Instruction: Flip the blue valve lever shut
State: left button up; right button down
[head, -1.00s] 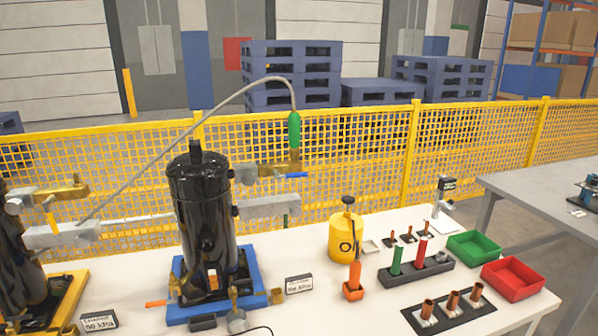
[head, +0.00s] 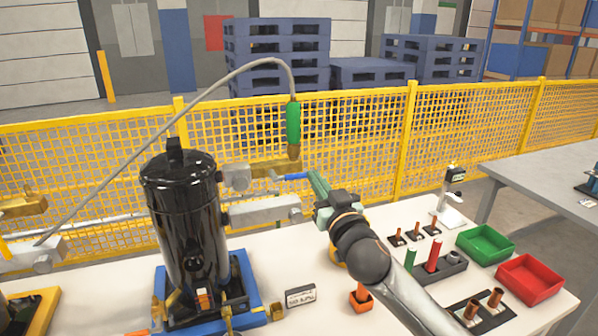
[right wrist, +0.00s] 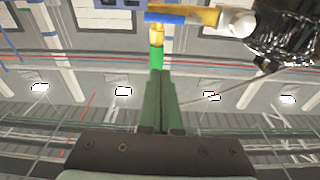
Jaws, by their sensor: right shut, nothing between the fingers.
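The blue valve lever (head: 297,177) lies roughly level, at the right end of a brass valve (head: 272,168) on the black compressor (head: 187,225). It also shows at the top of the right wrist view (right wrist: 165,18). My right gripper (head: 317,177) is shut and empty. In the head view its fingertips are close to the lever's right end; I cannot tell whether they touch. In the right wrist view the shut dark green fingers (right wrist: 157,75) point towards the lever, with a green-handled hose fitting (right wrist: 157,57) beyond their tips. My left gripper is not in view.
A grey hose (head: 165,130) arches to the green fitting (head: 293,122) above the valve. A grey side block (head: 265,211) is below it. A yellow fence (head: 450,135) stands behind.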

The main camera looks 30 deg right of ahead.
jog(key=r+p, duration=0.2)
send_over(301, 175)
jog(key=shift+s+a+f, duration=0.25)
jog(key=shift+a, duration=0.05)
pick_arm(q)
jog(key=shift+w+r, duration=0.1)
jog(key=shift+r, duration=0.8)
pick_arm(e)
jog(key=shift+s+a+f, duration=0.15)
jog(key=shift+s+f, duration=0.05)
jog(key=shift+f, duration=0.9)
jog(key=shift+s+a+f, duration=0.1)
jog(key=shift+s+f, duration=0.1)
jog(key=shift+f, duration=0.85)
jog(key=shift+w+d+f+b, duration=0.1)
jog(key=shift+b, duration=0.25)
jog(key=shift+f, duration=0.1)
jog(key=shift+s+m, duration=0.2)
jog(key=shift+m, duration=0.2)
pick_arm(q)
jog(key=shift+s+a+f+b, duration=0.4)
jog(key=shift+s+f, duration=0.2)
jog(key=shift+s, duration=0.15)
pick_arm(e)
jog(key=shift+w, duration=0.1)
